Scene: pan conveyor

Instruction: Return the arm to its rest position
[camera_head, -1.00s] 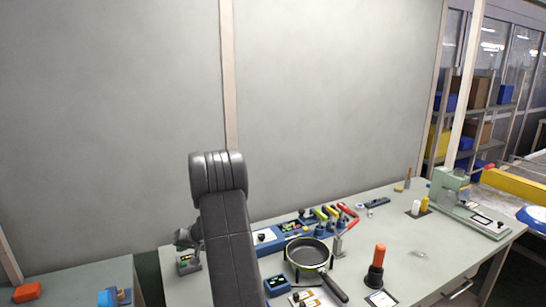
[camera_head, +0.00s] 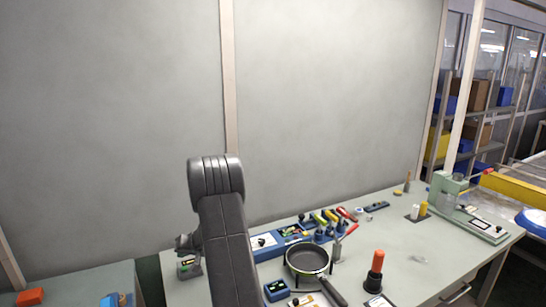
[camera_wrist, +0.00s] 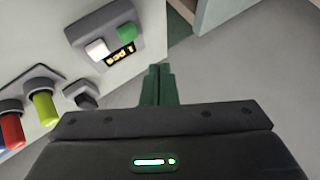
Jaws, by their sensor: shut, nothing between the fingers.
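My arm (camera_head: 226,235) stands folded up in the middle of the head view, its dark elbow in front of the grey wall. My gripper (camera_wrist: 157,72) shows in the wrist view as two green fingers pressed together, with nothing between them. The fingertips are over bare grey floor, beside the table edge and apart from the things on the table. In the head view I cannot make out the fingers.
A counter box (camera_wrist: 107,35) with white and green buttons lies left of the fingers. The worktable (camera_head: 400,262) carries a black pan (camera_head: 307,257), an orange-handled tool (camera_head: 377,262) and a pale green press (camera_head: 450,195). A second table (camera_head: 75,290) stands left.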

